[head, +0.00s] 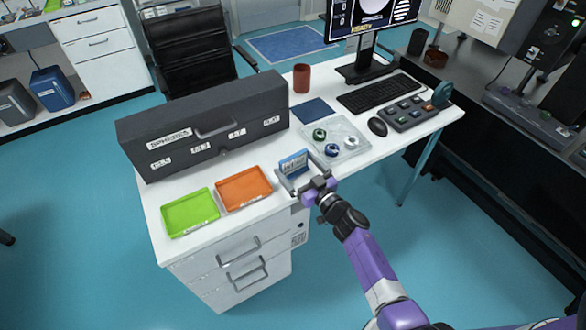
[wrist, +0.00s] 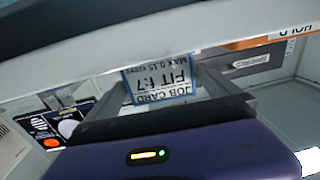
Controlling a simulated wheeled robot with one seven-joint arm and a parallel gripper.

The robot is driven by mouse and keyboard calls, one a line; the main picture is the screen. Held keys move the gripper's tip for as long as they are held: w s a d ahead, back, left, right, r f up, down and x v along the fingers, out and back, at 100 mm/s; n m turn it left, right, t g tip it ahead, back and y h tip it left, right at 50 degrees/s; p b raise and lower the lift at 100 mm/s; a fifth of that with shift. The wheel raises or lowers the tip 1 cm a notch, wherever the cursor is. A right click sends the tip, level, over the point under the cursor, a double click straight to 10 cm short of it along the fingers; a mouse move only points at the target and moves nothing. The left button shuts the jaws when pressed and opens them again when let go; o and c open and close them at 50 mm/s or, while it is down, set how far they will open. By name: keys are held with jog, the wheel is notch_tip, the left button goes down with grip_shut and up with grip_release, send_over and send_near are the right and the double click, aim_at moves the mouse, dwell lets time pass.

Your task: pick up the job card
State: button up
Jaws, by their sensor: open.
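The job card (head: 292,161) is a small blue-edged card standing upright near the front edge of the white desk, right of the orange tray. In the wrist view the dark fingers (wrist: 165,104) show left and right of the card with gaps. I cannot tell how deep the card sits between them.
A green tray (head: 190,212) and an orange tray (head: 243,188) lie to the left. A dark case labelled "SPHERES" (head: 205,122) stands behind. A clear tray with several rings (head: 348,133), a mouse (head: 377,126) and a button box (head: 415,113) are to the right.

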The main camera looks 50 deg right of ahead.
aim_at(293, 162)
jog(key=b+x, duration=0.1)
jog(key=x, duration=0.4)
jog(key=shift+c, duration=0.2)
jog(key=c, duration=1)
jog(key=shift+c, duration=0.2)
notch_tip(293, 162, up, 20)
jog(key=p, duration=1.2)
